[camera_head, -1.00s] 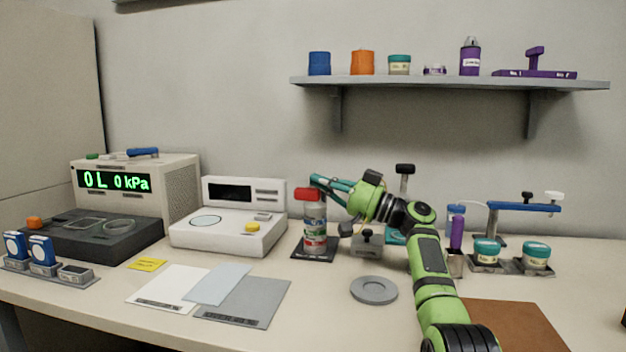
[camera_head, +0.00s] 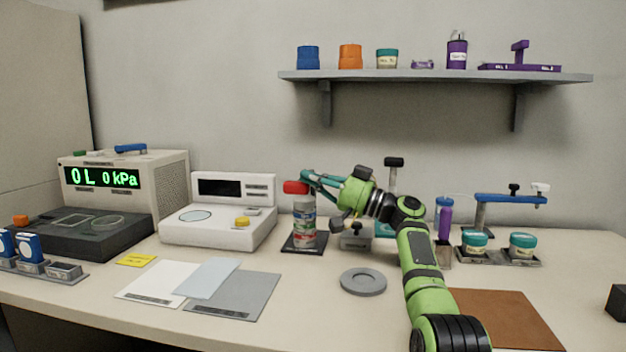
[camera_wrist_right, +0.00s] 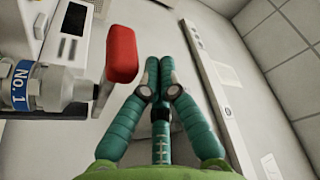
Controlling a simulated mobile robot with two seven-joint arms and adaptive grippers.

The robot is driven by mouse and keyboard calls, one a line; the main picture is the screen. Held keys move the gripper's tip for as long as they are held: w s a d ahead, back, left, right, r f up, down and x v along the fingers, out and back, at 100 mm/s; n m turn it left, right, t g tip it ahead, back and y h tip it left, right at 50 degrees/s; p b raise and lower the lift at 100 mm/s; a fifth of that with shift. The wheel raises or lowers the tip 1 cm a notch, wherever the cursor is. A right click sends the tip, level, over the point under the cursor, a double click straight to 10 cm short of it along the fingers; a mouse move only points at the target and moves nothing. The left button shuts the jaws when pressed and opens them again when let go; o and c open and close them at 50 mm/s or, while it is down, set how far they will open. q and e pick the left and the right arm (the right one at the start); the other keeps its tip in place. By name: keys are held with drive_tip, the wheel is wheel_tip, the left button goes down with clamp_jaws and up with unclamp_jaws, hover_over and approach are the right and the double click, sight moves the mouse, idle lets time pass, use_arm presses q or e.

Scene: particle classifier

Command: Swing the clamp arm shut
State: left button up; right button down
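A red block (camera_head: 296,187) shows at the top of an upright bottle (camera_head: 306,222) on a dark square base. In the right wrist view the red block (camera_wrist_right: 121,54) sits beside the neck of the bottle (camera_wrist_right: 50,88), labelled "No. 1". I cannot tell whether it is part of the clamp arm. My right gripper (camera_head: 306,179) is at the red block's right in the head view. In the right wrist view its teal fingers (camera_wrist_right: 159,68) are together with nothing between them, right of the block with a small gap. My left gripper is out of view.
A white instrument (camera_head: 220,225) stands left of the bottle. A black-knobbed stand (camera_head: 393,180) is behind my right arm. A blue-armed stand (camera_head: 510,199) with two teal-lidded jars is to the right. A grey disc (camera_head: 363,282) lies in front, with clear table around it.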

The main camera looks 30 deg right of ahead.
wheel_tip(320, 180, up, 10)
idle(0.3)
drive_tip(key=shift+f, duration=0.1)
idle(0.3)
